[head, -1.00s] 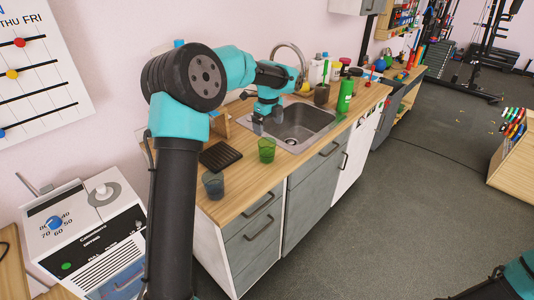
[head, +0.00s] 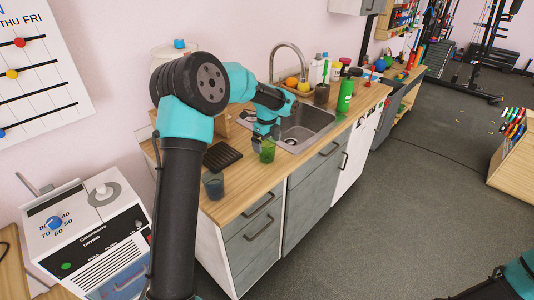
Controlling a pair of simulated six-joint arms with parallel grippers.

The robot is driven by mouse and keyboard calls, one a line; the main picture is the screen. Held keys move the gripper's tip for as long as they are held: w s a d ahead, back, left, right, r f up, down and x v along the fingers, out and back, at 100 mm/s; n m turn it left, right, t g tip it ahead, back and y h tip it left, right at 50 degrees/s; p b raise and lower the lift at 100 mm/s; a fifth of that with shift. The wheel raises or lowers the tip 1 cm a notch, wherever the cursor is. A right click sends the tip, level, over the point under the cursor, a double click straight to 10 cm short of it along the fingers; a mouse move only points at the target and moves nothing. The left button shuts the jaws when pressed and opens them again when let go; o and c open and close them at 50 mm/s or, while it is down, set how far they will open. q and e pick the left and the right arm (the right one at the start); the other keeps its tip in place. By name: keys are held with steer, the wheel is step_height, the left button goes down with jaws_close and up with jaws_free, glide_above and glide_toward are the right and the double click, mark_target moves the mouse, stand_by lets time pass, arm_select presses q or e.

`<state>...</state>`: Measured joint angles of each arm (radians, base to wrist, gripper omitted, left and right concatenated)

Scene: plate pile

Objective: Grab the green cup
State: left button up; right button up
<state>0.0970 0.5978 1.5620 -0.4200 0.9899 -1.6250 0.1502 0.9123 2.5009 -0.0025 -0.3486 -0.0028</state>
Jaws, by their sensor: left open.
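The green cup (head: 267,151) stands upright on the wooden counter, in front of the sink's left corner. It is see-through green. My left gripper (head: 264,138) is open and low at the cup, its jaws by the cup's upper part and overlapping its rim in the picture. I cannot tell whether the jaws touch the cup. My right gripper is out of view; only a bit of my right arm shows at the lower right corner.
A grey-blue cup (head: 213,185) stands on the counter to the left, near its front edge. A dark ridged rack (head: 221,156) lies behind it. The sink (head: 305,127) is to the right of the green cup. A green bottle (head: 345,95) stands past the sink.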

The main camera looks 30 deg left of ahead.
arm_select(q)
steer(key=shift+f, duration=0.8)
steer(key=shift+c, duration=0.2)
steer(key=c, duration=0.9)
